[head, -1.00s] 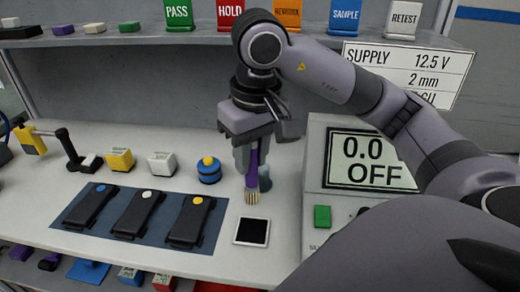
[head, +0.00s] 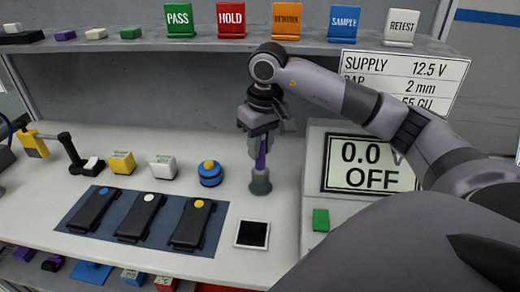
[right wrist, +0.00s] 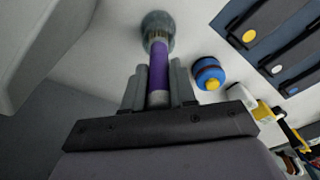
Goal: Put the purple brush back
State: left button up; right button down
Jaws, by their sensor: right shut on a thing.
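The purple brush (head: 261,158) is upright in my right gripper (head: 257,148), which is shut on its handle. The grey-green cup (head: 260,184) stands on the bench directly below. In the head view the brush's lower end meets the cup's mouth and its bristles are hidden. In the right wrist view the purple handle (right wrist: 159,68) runs between the fingers (right wrist: 158,86) towards the cup (right wrist: 156,24). I cannot tell how deep the brush sits in the cup. My left gripper is not in view.
A black square pad (head: 251,234) lies in front of the cup. The supply box (head: 314,182) stands close on the right. A blue round container (head: 210,177) and a blue mat (head: 77,216) with black modules are to the left. A shelf (head: 150,42) runs above.

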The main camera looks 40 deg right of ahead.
jog(key=shift+f, duration=0.85)
jog(key=shift+f, duration=0.15)
jog(key=c, duration=0.9)
grip_release()
jog(key=r, duration=0.7)
jog(key=shift+s+r, duration=0.3)
jog(key=shift+s, duration=0.1)
jog(key=shift+r, duration=0.1)
jog(key=shift+s, duration=0.15)
